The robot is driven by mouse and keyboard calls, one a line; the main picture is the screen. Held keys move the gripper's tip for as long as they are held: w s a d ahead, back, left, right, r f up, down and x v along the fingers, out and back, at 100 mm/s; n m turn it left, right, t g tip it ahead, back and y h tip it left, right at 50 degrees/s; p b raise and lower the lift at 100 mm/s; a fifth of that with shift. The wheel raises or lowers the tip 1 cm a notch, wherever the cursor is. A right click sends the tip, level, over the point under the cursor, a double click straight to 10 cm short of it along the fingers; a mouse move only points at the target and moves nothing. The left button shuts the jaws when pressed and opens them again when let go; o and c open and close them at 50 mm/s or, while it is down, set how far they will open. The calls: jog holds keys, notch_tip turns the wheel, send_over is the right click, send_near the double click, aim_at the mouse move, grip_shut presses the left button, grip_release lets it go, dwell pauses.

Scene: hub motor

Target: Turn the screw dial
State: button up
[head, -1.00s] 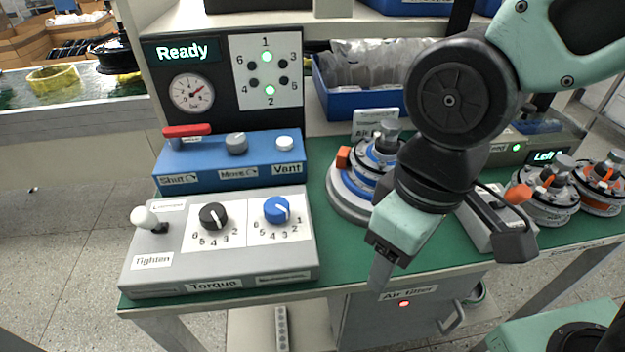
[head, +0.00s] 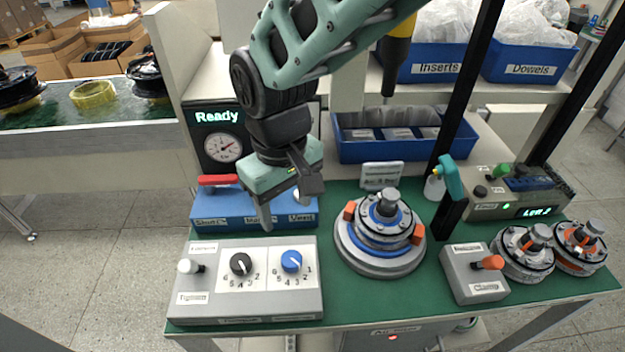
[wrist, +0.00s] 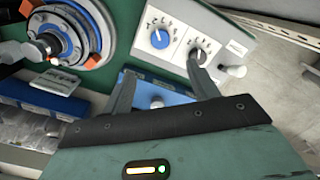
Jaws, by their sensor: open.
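The grey control box (head: 245,305) lies at the front left of the green bench. It carries a black dial (head: 240,264) on its left and a blue dial (head: 291,261) on its right, each ringed with numbers. The labels under them are too small to read now. My gripper (head: 266,222) is open and empty, pointing down over the blue box, behind the dials and touching neither. In the wrist view the blue dial (wrist: 160,39) lies beyond the gap between my fingers (wrist: 161,66). The black dial (wrist: 199,57) is close to the right fingertip.
The blue box (head: 225,207) with a red handle is partly hidden by my gripper. The hub motor (head: 383,225) stands on its round fixture to the right. A clamp box (head: 475,274) and two more hubs (head: 525,250) are further right. The Ready screen (head: 213,118) is lit.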

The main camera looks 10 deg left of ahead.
aim_at(291, 258)
notch_tip(291, 258, down, 15)
jog(key=p, duration=0.3)
jog(key=c, duration=1)
